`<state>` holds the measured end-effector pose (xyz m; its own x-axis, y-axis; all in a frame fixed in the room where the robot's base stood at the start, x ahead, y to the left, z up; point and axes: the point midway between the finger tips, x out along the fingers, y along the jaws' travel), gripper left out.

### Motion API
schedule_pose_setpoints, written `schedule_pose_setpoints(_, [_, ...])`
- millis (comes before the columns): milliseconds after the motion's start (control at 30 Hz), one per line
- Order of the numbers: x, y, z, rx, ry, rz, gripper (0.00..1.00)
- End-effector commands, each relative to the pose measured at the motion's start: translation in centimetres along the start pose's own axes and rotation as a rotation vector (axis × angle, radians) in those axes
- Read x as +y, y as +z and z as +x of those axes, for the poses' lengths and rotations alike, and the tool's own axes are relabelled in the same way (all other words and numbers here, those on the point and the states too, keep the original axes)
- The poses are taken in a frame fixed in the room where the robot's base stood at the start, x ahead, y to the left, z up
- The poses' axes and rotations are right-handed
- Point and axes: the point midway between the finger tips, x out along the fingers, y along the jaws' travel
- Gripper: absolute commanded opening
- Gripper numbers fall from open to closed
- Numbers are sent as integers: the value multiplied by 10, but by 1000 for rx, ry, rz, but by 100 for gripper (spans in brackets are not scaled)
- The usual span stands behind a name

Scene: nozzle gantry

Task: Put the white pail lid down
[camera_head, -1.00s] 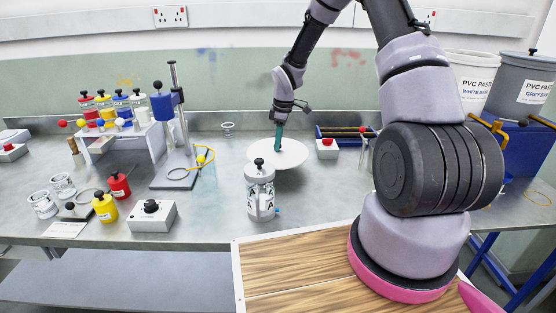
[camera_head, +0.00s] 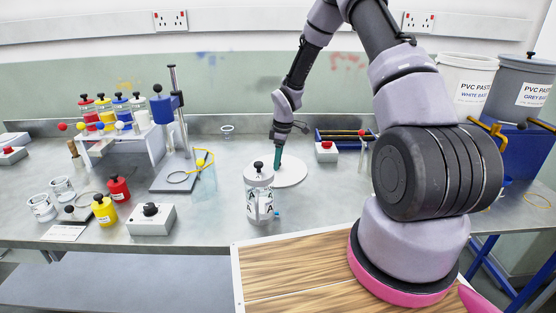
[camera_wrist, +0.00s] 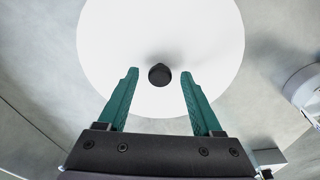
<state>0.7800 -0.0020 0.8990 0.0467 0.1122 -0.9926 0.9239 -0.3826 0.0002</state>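The white pail lid (camera_head: 292,174) is a round white disc lying flat on the grey bench, behind and to the right of a clear jar marked A. In the wrist view the lid (camera_wrist: 115,35) fills the upper middle, with its small black knob (camera_wrist: 159,75) near the fingertips. My gripper (camera_wrist: 159,72) is open, with its two green fingers on either side of the knob and a clear gap on each side. In the head view my gripper (camera_head: 278,163) points down over the lid; the knob is hidden there.
The clear jar (camera_head: 259,195) with a black knob stands just in front of the lid. A white box with a red button (camera_head: 326,150) and a blue rack (camera_head: 345,136) are to the right. A stand with a blue block (camera_head: 166,105) is to the left.

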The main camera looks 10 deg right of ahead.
Motion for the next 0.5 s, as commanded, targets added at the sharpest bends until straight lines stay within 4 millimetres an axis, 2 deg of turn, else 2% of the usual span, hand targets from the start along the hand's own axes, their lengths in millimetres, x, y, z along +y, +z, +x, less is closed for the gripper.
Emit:
schedule_pose_setpoints(300, [0, 0, -4, 0, 0, 0, 66])
schedule_pose_setpoints(367, [0, 0, -10, 0, 0, 0, 66])
schedule_pose_setpoints(500, [1, 0, -34, 1, 3, 1, 66])
